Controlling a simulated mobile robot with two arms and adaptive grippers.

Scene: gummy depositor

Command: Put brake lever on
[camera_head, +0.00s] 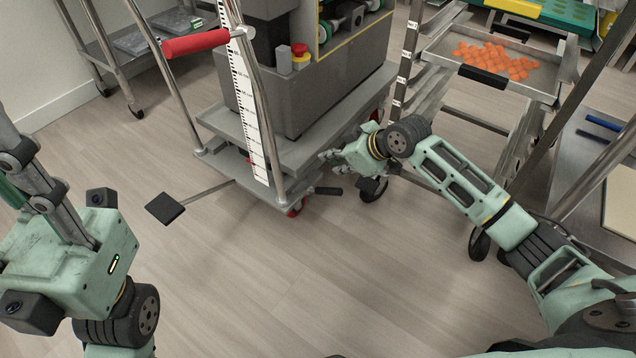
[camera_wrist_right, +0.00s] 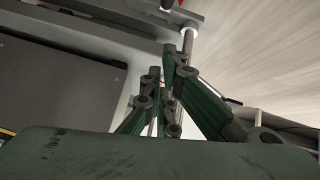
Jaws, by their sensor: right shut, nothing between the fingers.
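The cart (camera_head: 300,155) is a grey lift trolley with a flat base plate and red casters. A short black lever (camera_head: 327,190) sticks out to the right at its front right corner, by a red caster (camera_head: 295,209); I take it as the brake lever. My right gripper (camera_head: 326,156) is shut and empty, just above and behind the lever in the picture, apart from it. In the right wrist view its fingers (camera_wrist_right: 170,70) are together in front of the cart's metal post (camera_wrist_right: 190,42). My left gripper (camera_head: 22,165) is at the left edge, its fingertips unclear.
A black foot pedal (camera_head: 165,208) on a rod reaches out from the cart's left. A red-gripped push handle (camera_head: 195,44) rises above it. A rack (camera_head: 480,125) with a tray of orange pieces (camera_head: 492,60) stands at right. The floor (camera_head: 250,290) in front is clear.

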